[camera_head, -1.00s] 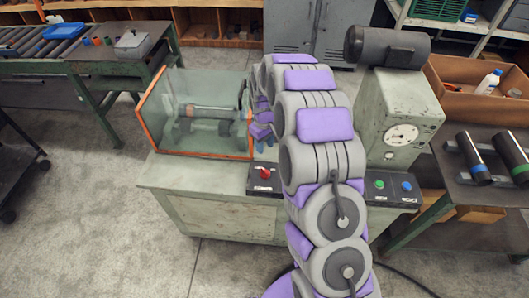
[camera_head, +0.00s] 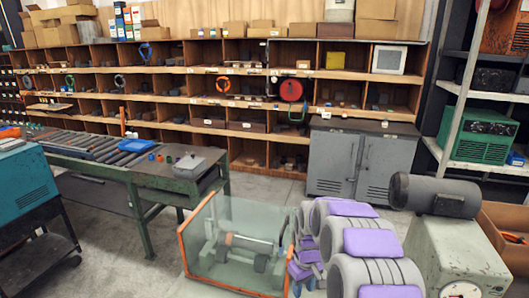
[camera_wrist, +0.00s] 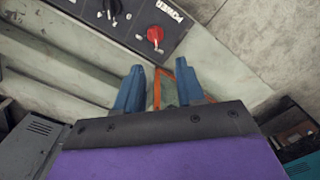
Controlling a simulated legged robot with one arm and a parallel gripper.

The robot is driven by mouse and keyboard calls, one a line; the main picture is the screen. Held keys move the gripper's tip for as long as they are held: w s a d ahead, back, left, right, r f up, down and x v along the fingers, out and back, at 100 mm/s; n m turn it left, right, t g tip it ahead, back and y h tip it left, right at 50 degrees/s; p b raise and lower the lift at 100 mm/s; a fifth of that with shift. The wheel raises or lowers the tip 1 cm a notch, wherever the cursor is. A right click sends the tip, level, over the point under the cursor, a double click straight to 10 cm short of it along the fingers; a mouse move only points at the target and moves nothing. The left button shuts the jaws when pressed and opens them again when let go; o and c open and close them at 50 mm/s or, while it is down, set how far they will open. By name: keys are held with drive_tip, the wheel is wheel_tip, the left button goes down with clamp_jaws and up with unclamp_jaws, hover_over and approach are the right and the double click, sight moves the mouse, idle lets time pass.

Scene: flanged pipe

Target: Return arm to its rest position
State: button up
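My gripper (camera_wrist: 160,88) shows two blue fingers in the wrist view, set apart with nothing held between them. In the head view, its blue fingertips (camera_head: 303,286) are small at the lower edge, right beside the orange-framed clear guard box (camera_head: 208,262). My arm is raised from the lower right, bent over the machine. The red knob (camera_wrist: 155,35) and the black control panel (camera_wrist: 120,20) show ahead of the fingers in the wrist view. The pipe piece (camera_head: 245,242) lies inside the clear box, blurred by the pane.
A dark grey motor (camera_head: 440,194) sits on the pale green housing (camera_head: 455,245) at right. A roller bench (camera_head: 110,170) stands at left, with a teal cabinet (camera_head: 22,190) in front of it. Grey cabinets (camera_head: 360,160) and wooden shelves (camera_head: 210,95) line the back. Floor (camera_head: 130,265) is clear between.

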drive_tip(key=s+r+m+b, duration=0.1)
drive_tip(key=s+r, duration=0.3)
drive_tip(key=s, duration=0.5)
drive_tip(key=s+r+m+g+b, duration=0.1)
drive_tip(key=s+r, duration=0.3)
drive_tip(key=s, duration=0.6)
drive_tip(key=s+r+m, duration=0.1)
drive_tip(key=s+r, duration=0.4)
drive_tip(key=s, duration=0.4)
drive_tip(key=s+f+m+b, duration=0.1)
drive_tip(key=s+m, duration=0.1)
drive_tip(key=s, duration=1)
drive_tip(key=shift+s+d+g, duration=0.3)
drive_tip(key=shift+d, duration=0.1)
